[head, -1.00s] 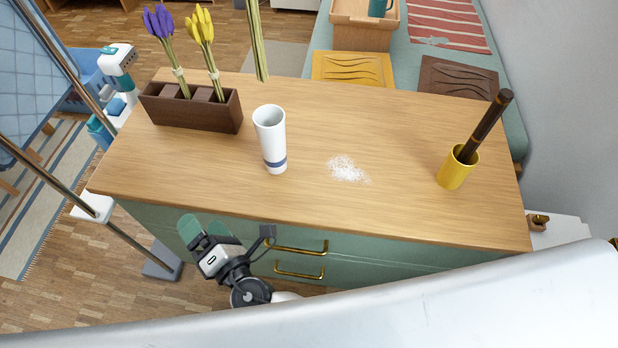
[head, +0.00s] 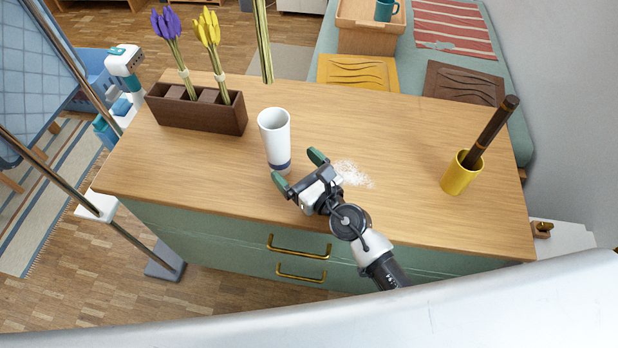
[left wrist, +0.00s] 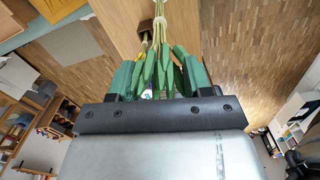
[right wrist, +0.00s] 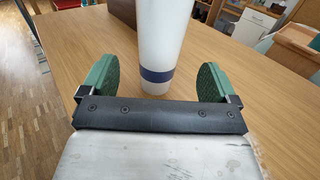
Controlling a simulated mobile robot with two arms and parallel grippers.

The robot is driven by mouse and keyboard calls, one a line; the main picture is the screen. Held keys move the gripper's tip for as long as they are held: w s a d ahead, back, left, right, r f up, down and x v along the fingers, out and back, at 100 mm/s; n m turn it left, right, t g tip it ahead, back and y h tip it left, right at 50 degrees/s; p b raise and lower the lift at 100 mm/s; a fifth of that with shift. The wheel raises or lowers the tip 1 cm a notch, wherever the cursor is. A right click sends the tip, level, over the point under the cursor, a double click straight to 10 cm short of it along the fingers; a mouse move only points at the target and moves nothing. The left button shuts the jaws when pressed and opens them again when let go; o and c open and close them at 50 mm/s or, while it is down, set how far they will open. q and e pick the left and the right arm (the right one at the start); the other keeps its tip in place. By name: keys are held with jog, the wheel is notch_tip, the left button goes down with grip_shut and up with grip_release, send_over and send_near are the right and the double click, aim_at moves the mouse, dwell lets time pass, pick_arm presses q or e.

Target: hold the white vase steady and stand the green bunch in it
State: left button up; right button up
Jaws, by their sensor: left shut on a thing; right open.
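The white vase (head: 274,138), with a blue band near its base, stands upright on the wooden counter. My right gripper (head: 300,172) is open just in front of it. In the right wrist view the vase (right wrist: 160,40) stands between and beyond the two green fingertips (right wrist: 156,78). The green bunch hangs above the counter; only its stems (head: 263,45) show at the top of the head view. In the left wrist view my left gripper (left wrist: 158,78) is shut on the green bunch (left wrist: 165,65). The left gripper is out of the head view.
A dark wooden box (head: 197,115) with purple and yellow bunches stands left of the vase. A yellow cup (head: 461,174) with a dark rod stands at the right. White grains (head: 352,174) lie beside my right gripper. The counter between them and the yellow cup is clear.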

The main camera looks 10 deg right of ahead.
aim_at(285, 156)
jog(key=x, duration=0.7)
jog(key=shift+c, duration=0.5)
jog(key=c, duration=1.1)
pick_arm(q)
notch_tip(285, 156, down, 13)
dwell(0.5)
jog(key=o, duration=1.2)
